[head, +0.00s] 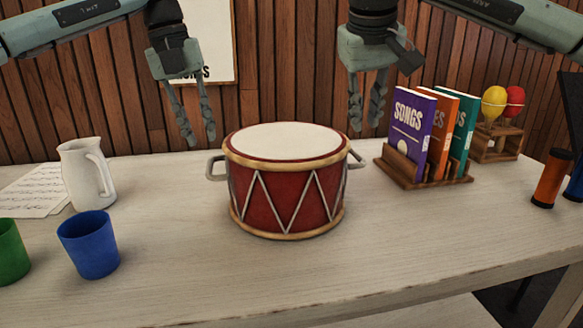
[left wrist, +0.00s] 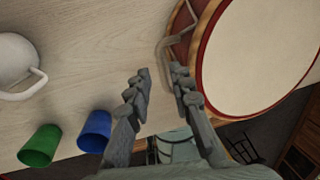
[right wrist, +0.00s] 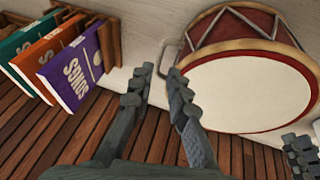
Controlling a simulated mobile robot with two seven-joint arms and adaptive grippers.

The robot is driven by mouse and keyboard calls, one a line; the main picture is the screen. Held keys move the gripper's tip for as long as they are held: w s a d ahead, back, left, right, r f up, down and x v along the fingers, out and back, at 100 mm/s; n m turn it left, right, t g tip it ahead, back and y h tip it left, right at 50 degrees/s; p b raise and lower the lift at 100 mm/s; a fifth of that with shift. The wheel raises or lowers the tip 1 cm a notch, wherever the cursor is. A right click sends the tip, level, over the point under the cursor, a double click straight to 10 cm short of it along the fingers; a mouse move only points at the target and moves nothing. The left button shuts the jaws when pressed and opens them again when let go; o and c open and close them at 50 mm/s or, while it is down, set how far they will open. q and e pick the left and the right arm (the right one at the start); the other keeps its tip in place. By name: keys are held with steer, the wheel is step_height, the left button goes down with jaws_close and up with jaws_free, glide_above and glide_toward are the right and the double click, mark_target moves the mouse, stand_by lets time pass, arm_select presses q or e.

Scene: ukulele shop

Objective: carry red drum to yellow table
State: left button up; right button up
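The red drum (head: 285,195) stands upright on a whitish table, with a white head, gold rims and a metal handle on each side. My left gripper (head: 201,140) is open above the drum's left handle (head: 214,168). In the left wrist view that handle (left wrist: 178,42) lies just beyond the fingertips. My right gripper (head: 364,127) is open above the right handle (head: 357,160). In the right wrist view the handle (right wrist: 164,52) shows just past its fingertips. Both grippers look empty and apart from the drum. I see no yellow table.
On the whitish table (head: 190,275), a white pitcher (head: 84,173), blue cup (head: 90,245) and green cup (head: 10,250) stand left. A wooden book rack (head: 425,178), maracas (head: 494,103) and an orange cylinder (head: 551,178) stand right. The table in front of the drum is clear.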

mark_target(209, 161)
arm_select(q)
steer(key=shift+s+a+r, duration=0.1)
steer(key=shift+s, duration=0.1)
arm_select(e)
steer(key=shift+s+r, duration=0.1)
steer(key=shift+s, duration=0.05)
